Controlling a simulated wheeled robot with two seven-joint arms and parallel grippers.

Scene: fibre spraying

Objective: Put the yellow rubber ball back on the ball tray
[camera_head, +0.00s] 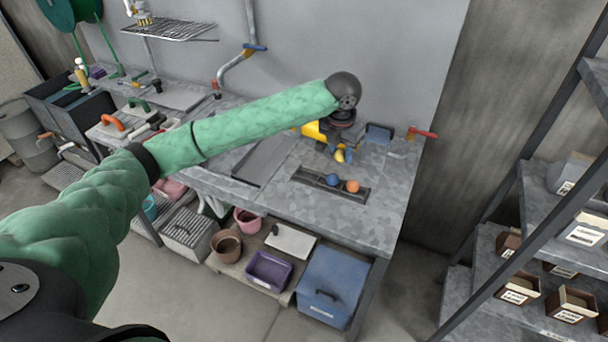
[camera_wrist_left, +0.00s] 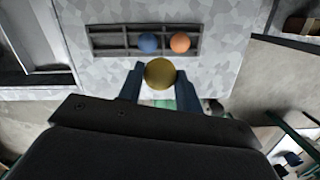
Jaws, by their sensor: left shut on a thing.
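My left gripper (camera_head: 341,155) is shut on the yellow rubber ball (camera_head: 340,156) above the bench, behind the ball tray in the head view. In the left wrist view the ball (camera_wrist_left: 159,74) sits between the two fingers of the gripper (camera_wrist_left: 157,82). The dark ball tray (camera_head: 311,181) lies on the bench; it also shows in the left wrist view (camera_wrist_left: 112,41). A blue ball (camera_head: 333,180) and an orange ball (camera_head: 352,186) rest side by side in the tray. The tray's other end is empty. My right gripper is not in view.
The grey metal bench (camera_head: 355,222) has clear surface around the tray. A yellow object (camera_head: 313,131) and a blue-grey container (camera_head: 379,133) stand at the back near the gripper. A red-handled valve (camera_head: 422,133) is at the back right. Shelves (camera_head: 540,215) with boxes stand at the right.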

